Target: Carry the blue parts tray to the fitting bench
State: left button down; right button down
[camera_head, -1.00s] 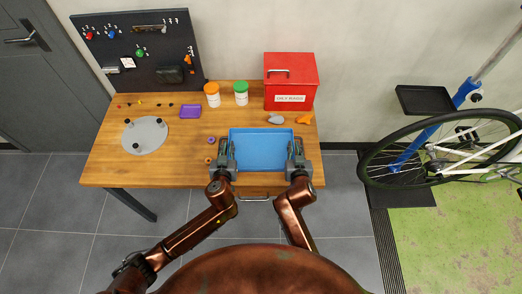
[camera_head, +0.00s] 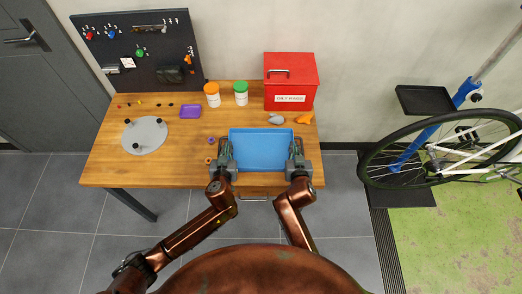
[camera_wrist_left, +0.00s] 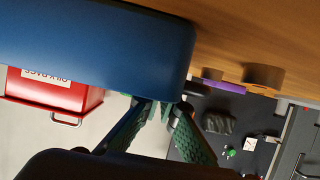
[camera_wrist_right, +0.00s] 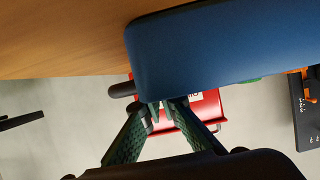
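The blue parts tray (camera_head: 262,148) lies level at the right front part of the wooden bench (camera_head: 180,175), and looks empty. My left gripper (camera_head: 225,152) is at its left side and my right gripper (camera_head: 297,150) at its right side. In the left wrist view the fingers (camera_wrist_left: 163,108) converge at the edge of the tray (camera_wrist_left: 90,45). In the right wrist view the fingers (camera_wrist_right: 165,106) do the same at the tray (camera_wrist_right: 215,55). Both look shut on the tray's side edges, though the tips are partly hidden. I cannot tell whether it touches the bench top.
A red box (camera_head: 291,85), white jars with orange (camera_head: 212,96) and green (camera_head: 241,94) lids, a grey lump (camera_head: 276,119) and an orange item (camera_head: 304,118) stand behind the tray. A purple dish (camera_head: 190,111) and round grey plate (camera_head: 145,135) lie left. A bicycle (camera_head: 440,150) stands right.

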pick_arm(q)
jog(key=shift+r, duration=0.1)
